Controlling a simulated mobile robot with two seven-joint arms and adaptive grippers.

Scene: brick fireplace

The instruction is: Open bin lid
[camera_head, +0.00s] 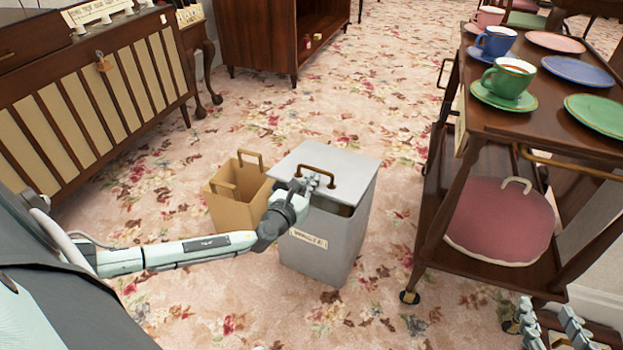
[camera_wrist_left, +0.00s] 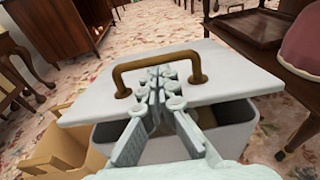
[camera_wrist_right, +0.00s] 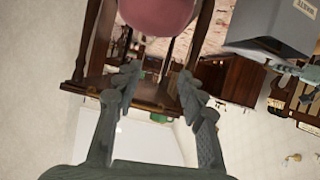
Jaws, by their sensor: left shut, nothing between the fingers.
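The grey bin (camera_head: 327,250) stands on the carpet. Its light grey lid (camera_head: 335,160) has a brown arched handle (camera_head: 322,170). A dark gap shows between the lid's front edge and the bin, also in the left wrist view, where the lid (camera_wrist_left: 228,75) lies over the bin (camera_wrist_left: 235,132). My left gripper (camera_head: 312,183) is shut and empty at the lid's front, its fingertips (camera_wrist_left: 163,75) close to the handle's arch (camera_wrist_left: 155,60); contact is unclear. My right gripper (camera_head: 548,325) is open and empty at the lower right, also in its wrist view (camera_wrist_right: 158,85).
A brown paper-like bag (camera_head: 232,208) stands just left of the bin. A wooden trolley (camera_head: 470,125) with cups, plates and a pink cushion (camera_head: 500,222) stands to the right. A wooden cabinet (camera_head: 95,100) is at the left. The carpet in front is clear.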

